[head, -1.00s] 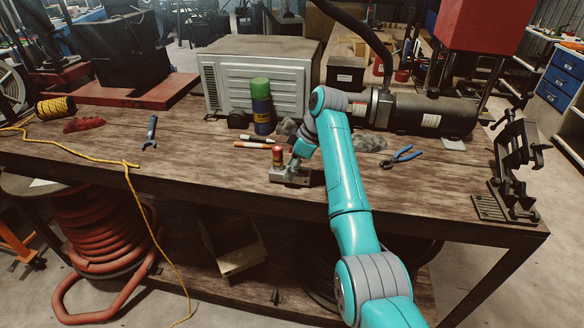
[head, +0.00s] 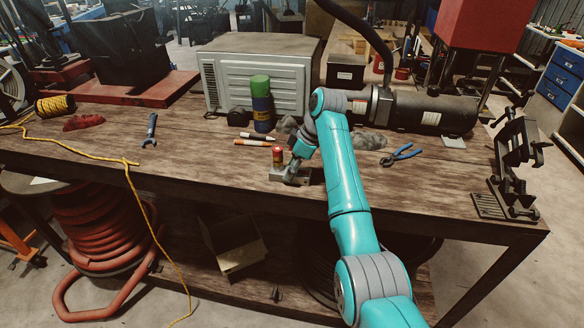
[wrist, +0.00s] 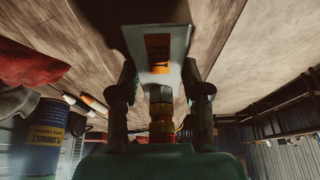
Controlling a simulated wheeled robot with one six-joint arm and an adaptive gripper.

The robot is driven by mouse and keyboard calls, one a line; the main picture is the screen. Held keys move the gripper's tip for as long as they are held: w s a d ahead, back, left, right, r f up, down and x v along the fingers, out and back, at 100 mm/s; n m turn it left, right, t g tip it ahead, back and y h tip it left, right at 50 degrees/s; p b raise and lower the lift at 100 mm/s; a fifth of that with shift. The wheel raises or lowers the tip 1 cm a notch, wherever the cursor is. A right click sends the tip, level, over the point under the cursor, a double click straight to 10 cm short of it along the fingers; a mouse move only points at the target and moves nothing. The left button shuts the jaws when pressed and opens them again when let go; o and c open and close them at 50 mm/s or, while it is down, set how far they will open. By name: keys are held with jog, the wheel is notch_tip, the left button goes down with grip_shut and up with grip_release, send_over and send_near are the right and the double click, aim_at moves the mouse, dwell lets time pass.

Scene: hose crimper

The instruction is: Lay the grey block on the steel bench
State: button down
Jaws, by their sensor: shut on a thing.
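The grey block (head: 284,176) is a small flat-sided metallic piece low over the front middle of the bench. In the wrist view the block (wrist: 177,48) is pale grey, with an orange label on its face. My gripper (head: 294,168) is at the block, with its fingers (wrist: 160,88) on either side of the block's near end, shut on it. A red and yellow piece (wrist: 161,122) shows between the fingers. The bench (head: 400,185) has a worn brown wooden-looking top; I see no bare steel on it. I cannot tell whether the block touches the bench.
Markers (head: 253,142) and a green-topped blue can (head: 261,105) stand or lie behind the block. Blue pliers (head: 402,153) lie right, a wrench (head: 150,131) left. A black clamp stand (head: 512,170) is at the right end.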

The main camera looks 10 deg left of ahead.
jog(key=shift+c, duration=2.2)
grip_release()
